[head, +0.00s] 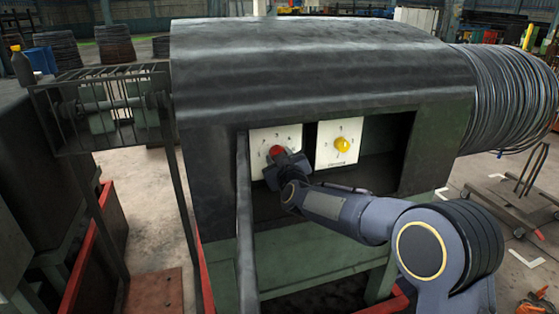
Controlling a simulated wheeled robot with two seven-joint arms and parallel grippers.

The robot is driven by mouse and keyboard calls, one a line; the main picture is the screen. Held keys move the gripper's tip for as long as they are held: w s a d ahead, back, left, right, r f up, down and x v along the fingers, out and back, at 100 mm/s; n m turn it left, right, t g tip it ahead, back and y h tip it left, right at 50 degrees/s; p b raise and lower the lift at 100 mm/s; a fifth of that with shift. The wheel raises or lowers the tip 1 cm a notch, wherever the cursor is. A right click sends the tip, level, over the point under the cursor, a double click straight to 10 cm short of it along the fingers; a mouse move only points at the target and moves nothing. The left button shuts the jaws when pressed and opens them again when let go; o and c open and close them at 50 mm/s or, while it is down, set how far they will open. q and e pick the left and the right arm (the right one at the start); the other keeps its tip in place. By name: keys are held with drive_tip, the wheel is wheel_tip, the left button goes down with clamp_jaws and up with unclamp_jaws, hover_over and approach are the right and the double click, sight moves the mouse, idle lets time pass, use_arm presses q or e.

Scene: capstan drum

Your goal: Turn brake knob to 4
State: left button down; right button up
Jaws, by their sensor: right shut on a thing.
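Two white dial plates sit in the recessed front of a dark machine housing. The left plate (292,134) carries a red knob (277,151), partly covered by my gripper. The right plate (325,154) carries a yellow knob (342,145), which is clear of the gripper. My right gripper (280,158) is at the red knob and is shut on it. The numbers on the plates are too small to read surely, and the red knob's pointer direction is hidden. I cannot read which knob is labelled brake. My left gripper is not in view.
The dark curved housing (320,62) overhangs the plates. An upright dark bar (246,220) stands just left of the left plate. A large wire coil (508,95) is at the right. A wire cage (105,105) stands at the left. Open floor shows at the right.

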drive_tip(key=shift+m, duration=1)
drive_tip(key=o, duration=1)
drive_tip(key=b+v, duration=0.1)
drive_tip(key=v, duration=0.7)
drive_tip(key=shift+w+d+b, duration=0.1)
drive_tip(key=shift+b, duration=0.2)
